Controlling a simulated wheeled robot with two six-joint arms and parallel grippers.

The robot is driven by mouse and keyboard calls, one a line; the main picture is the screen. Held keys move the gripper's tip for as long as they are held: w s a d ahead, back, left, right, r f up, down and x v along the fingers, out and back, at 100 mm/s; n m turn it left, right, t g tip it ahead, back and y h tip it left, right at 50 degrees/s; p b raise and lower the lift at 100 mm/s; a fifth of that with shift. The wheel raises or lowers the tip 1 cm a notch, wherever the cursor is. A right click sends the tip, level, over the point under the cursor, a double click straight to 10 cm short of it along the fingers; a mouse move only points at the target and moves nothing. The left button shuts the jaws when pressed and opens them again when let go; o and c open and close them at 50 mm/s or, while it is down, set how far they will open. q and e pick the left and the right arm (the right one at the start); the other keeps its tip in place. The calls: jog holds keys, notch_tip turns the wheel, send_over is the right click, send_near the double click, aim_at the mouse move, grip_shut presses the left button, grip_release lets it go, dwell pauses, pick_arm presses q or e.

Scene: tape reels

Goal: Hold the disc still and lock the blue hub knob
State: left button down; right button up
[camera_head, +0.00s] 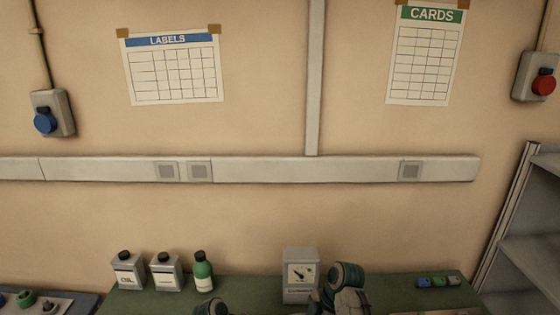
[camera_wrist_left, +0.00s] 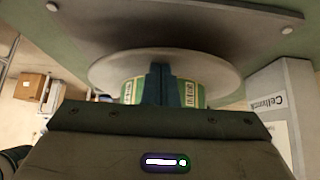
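In the left wrist view a wide pale grey disc (camera_wrist_left: 112,72) spans the middle. Under it in the picture is a green and cream roll with barcode labels (camera_wrist_left: 192,93). My left gripper (camera_wrist_left: 163,68) has its dark blue fingers together in front of the roll, with the tips at the disc. I cannot tell if they touch or pinch anything. No blue hub knob can be made out; the fingers cover the middle of the roll. In the head view the disc is not visible and neither gripper shows, only parts of my arms at the bottom edge.
The green table (camera_head: 390,298) holds two white containers (camera_head: 165,272), a green bottle (camera_head: 203,271), a grey dial box (camera_head: 300,276) and small coloured pieces (camera_head: 437,282). A tray of parts (camera_head: 62,304) is at left. A grey shelf (camera_head: 525,212) stands at right.

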pick_arm(q)
jog(key=shift+s+f, duration=0.15)
jog(key=shift+f, duration=0.1)
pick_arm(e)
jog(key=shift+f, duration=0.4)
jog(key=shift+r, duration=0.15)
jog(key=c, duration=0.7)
pick_arm(q)
jog(key=shift+a+f, duration=0.1)
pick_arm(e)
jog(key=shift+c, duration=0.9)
